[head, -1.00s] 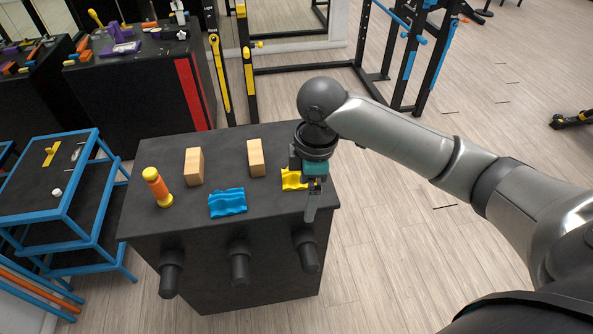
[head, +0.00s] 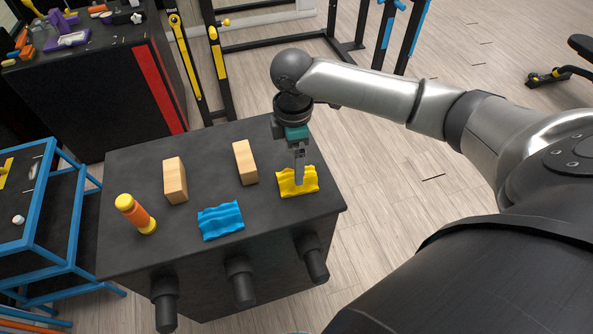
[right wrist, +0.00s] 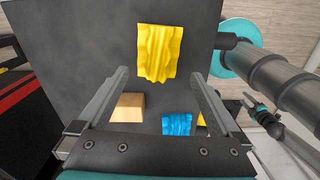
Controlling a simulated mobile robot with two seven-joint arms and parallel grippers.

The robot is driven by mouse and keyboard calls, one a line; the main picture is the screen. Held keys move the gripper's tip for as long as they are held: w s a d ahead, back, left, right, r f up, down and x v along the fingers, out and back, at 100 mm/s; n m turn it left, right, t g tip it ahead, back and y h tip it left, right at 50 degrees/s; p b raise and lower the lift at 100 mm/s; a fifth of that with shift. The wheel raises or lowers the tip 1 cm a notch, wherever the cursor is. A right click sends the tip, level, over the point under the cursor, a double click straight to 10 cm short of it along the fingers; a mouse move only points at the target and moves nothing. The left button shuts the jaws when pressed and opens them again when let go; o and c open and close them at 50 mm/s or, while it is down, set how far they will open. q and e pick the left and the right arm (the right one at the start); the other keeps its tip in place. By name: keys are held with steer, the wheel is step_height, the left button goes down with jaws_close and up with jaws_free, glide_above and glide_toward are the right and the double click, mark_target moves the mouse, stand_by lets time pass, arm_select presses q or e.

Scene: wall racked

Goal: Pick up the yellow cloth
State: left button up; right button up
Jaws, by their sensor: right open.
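The yellow cloth (head: 297,182) lies crumpled on the black table top (head: 215,160), near its right edge. It also shows in the right wrist view (right wrist: 157,52), ahead of the fingers. My right gripper (head: 299,180) hangs over the cloth in the head view and covers part of it. In the right wrist view the right gripper (right wrist: 160,78) has its fingers wide apart with nothing between them at the tips. I cannot tell whether a finger touches the cloth. My left gripper is not in view.
A blue cloth (head: 221,221), two wooden blocks (head: 175,181) (head: 245,162) and an orange and yellow cylinder (head: 136,214) stand or lie left of the yellow cloth. Black handles (head: 239,281) stick out from the table's front. A blue-framed rack (head: 66,220) is at the left.

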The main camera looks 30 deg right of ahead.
mark_target(285, 178)
steer(key=shift+f, duration=1.1)
step_height(285, 178, down, 5)
steer(key=shift+w+d+r+b, duration=0.1)
steer(key=shift+r+b, duration=0.05)
steer(key=shift+b, duration=0.55)
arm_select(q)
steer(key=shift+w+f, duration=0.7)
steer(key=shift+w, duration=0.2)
arm_select(e)
steer(key=shift+c, duration=0.3)
steer(key=c, duration=1.1)
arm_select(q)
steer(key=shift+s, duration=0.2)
arm_select(e)
steer(key=shift+o, duration=0.2)
steer(key=shift+r, duration=0.1)
